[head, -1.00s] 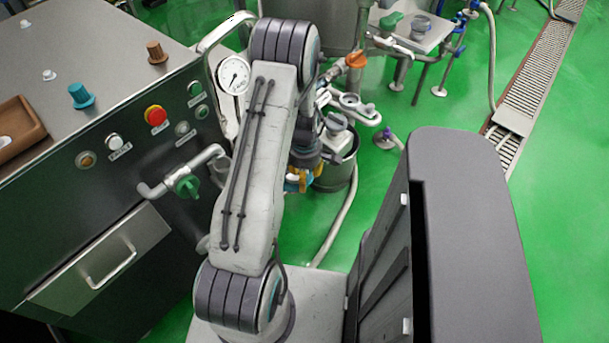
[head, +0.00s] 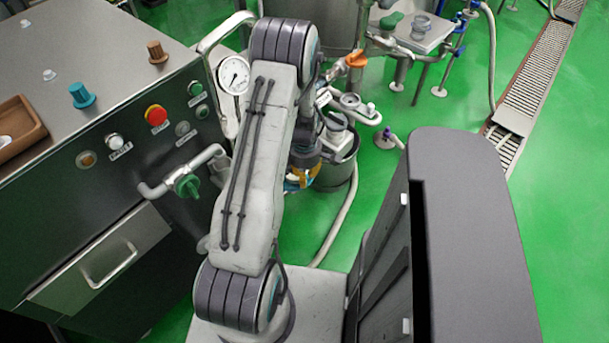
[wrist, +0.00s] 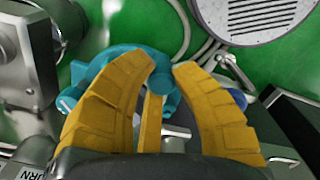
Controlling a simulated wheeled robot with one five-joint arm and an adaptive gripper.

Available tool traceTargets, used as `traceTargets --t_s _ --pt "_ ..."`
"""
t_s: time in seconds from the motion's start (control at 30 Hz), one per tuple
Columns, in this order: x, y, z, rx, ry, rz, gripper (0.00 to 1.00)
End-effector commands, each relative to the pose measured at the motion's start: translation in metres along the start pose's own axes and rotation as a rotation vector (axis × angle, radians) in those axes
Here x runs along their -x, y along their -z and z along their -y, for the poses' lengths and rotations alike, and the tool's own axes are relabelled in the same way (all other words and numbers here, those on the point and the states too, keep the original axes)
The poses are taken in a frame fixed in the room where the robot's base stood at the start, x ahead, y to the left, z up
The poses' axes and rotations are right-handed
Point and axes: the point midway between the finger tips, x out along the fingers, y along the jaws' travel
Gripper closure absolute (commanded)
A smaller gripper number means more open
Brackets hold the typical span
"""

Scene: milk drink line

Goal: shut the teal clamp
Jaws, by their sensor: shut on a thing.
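The teal clamp (wrist: 118,56) shows in the wrist view as a rounded teal body behind and between my yellow fingers. My gripper (wrist: 165,68) is shut on part of it, with the fingertips close together at its upper right side. The fingers hide much of the clamp's middle, so I cannot tell how far it is shut. In the head view my gripper (head: 300,180) is low beyond my arm, beside a grey bucket-like vessel, with a little teal showing at it.
A steel cabinet (head: 100,230) with knobs, a green-handled valve (head: 187,186) and a pressure gauge (head: 233,75) stands at left. A hose (head: 340,225) runs along the green floor. A round drain grate (wrist: 262,15) shows in the wrist view. Open floor lies at right.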

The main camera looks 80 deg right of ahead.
Motion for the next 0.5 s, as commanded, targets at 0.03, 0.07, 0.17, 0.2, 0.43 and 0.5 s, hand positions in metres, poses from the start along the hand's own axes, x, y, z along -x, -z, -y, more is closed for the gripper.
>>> traceTargets --t_s 0.03,0.07,0.17,0.2,0.43,0.5 --pt "-0.001 -0.001 0.001 -0.002 0.003 0.0 1.0" --pt "-0.001 -0.001 0.001 -0.003 0.003 0.0 1.0" --pt "-0.002 -0.001 0.001 -0.002 0.004 0.0 1.0" --pt "-0.002 -0.001 0.001 0.002 0.004 0.0 1.0" --pt "-0.006 -0.002 -0.01 0.146 0.003 -0.001 1.0" --pt "-0.005 -0.002 -0.013 0.191 0.004 -0.001 1.0"
